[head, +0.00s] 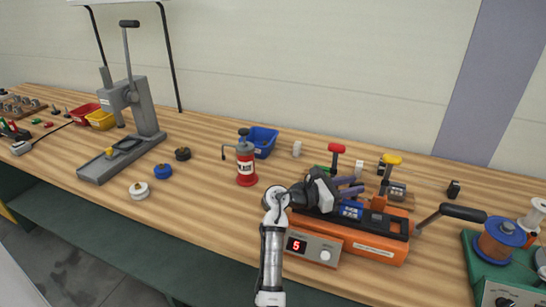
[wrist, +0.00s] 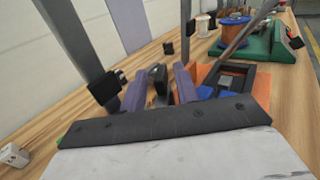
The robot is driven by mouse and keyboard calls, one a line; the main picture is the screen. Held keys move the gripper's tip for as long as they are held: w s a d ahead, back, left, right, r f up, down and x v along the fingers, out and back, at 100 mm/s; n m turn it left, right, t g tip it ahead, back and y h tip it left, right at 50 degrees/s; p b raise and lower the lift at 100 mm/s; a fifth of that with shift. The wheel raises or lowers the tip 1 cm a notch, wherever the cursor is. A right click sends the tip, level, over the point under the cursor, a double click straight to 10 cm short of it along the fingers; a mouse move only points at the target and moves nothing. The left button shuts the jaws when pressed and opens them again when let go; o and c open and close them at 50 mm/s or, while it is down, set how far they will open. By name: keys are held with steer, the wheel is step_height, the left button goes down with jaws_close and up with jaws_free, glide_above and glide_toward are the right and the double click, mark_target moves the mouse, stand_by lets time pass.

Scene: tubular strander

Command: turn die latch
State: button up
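In the wrist view my gripper (wrist: 160,82) shows two purple fingers standing apart. A dark grey rounded piece (wrist: 158,74) shows between them; it may be the die latch, but I cannot tell if the fingers touch it. The gripper body hides part of the machine. A blue block (head: 350,210) sits beside the gripper on the machine.
A control box reading 5 (head: 313,248) stands in front of the machine. A black-handled crank (head: 463,213) sticks out right, near a green spool unit (head: 500,265). The bench's left-middle front is mostly clear.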

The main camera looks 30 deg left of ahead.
steer(key=y, duration=0.1)
steer(key=n+t+y+b, duration=0.2)
steer(key=shift+s+f, duration=0.25)
steer(key=shift+f, duration=0.05)
steer(key=shift+s+d+r+n+t+y+b, duration=0.15)
steer(key=shift+n+t+y+b, duration=0.45)
steer(key=shift+b, duration=0.45)
steer(key=b+v, duration=0.2)
steer(key=v, duration=1.2)
steer(key=s+a+r+m+t+y, duration=0.1)
steer(key=s+a+r+m+y, duration=0.2)
steer(key=r+m+y, duration=0.6)
steer(key=s+a+r+m+t+y+b, duration=0.1)
steer(key=s+a+r+m+y, duration=0.3)
steer(key=r+m+y, duration=0.5)
steer(key=shift+a+m+t+y, duration=0.5)
steer(key=shift+m+t, duration=0.2)
steer(key=shift+m, duration=1.2)
